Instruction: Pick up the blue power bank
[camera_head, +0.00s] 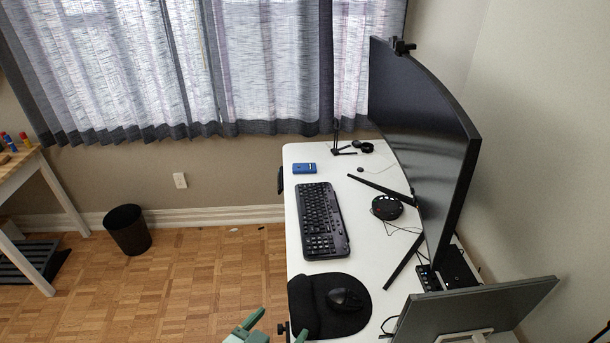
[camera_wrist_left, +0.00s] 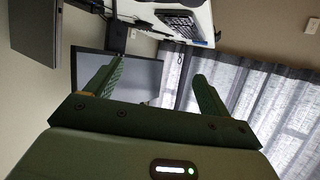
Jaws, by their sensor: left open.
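The blue power bank (camera_head: 304,168) lies flat near the far end of the white desk (camera_head: 298,235), beyond the keyboard, in the head view. My left gripper (camera_head: 275,328) shows at the bottom edge of the head view, beside the near left side of the desk and far from the power bank. Its green fingers stand apart with nothing between them in the left wrist view (camera_wrist_left: 155,85). My right gripper is not in view.
A black keyboard (camera_head: 322,220), a mouse pad (camera_head: 303,306) with a mouse (camera_head: 345,299), and a coiled black device (camera_head: 386,207) lie on the desk. Floor left of the desk is clear up to a bin (camera_head: 127,230).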

